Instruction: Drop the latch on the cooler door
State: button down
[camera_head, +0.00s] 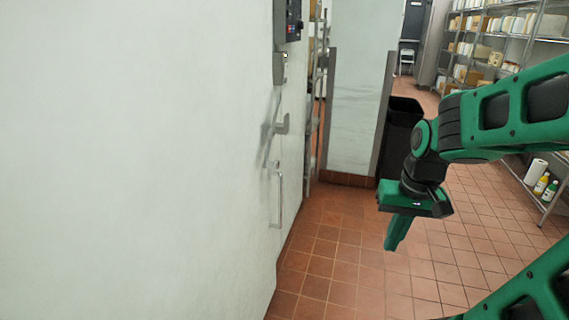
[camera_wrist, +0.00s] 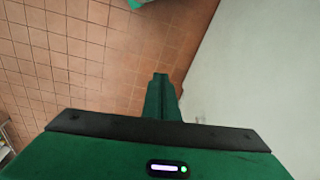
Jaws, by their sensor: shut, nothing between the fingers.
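The cooler door is not clearly set off from the white wall (camera_head: 130,160) that fills the left of the head view. A grey metal latch lever (camera_head: 281,125) sticks out from that wall, and a vertical pull handle (camera_head: 278,200) hangs below it. Whether the latch is up or down I cannot tell for sure. My gripper (camera_head: 394,246) points down over the floor, to the right of the latch and lower than it, apart from both latch and handle. Its fingers are together and empty. In the wrist view the shut fingers (camera_wrist: 160,78) point over floor tiles beside a pale wall.
A dark control box (camera_head: 288,20) is on the wall above the latch. A black bin (camera_head: 399,130) stands behind my arm, beside a pale panel (camera_head: 357,110). Stocked shelves (camera_head: 500,40) line the far right. The tiled floor (camera_head: 335,250) by the wall is clear.

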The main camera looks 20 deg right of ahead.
jog(key=w+a+f+m+t+y, duration=0.1)
jog(key=w+a+f+t+y, duration=0.1)
jog(key=w, duration=0.7)
jog(key=w+a+f+t+y, duration=0.1)
jog(key=w+a+t+y, duration=0.15)
jog(key=w, duration=0.65)
jog(key=w+a+f+m+t+y, duration=0.1)
jog(key=w+a+f+t, duration=0.15)
jog(key=w, duration=0.65)
jog(key=w+d+r+m+t, duration=0.3)
jog(key=w+d+m+t, duration=0.2)
jog(key=w, duration=0.5)
jog(key=m+t+y, duration=0.1)
jog(key=m+t, duration=0.1)
jog(key=m, duration=0.1)
jog(key=shift+w+d+r, duration=0.15)
jog(key=shift+w+d, duration=0.05)
jog(key=shift+w, duration=0.1)
jog(key=w+a, duration=0.6)
jog(key=a, duration=0.1)
jog(key=shift+w, duration=0.15)
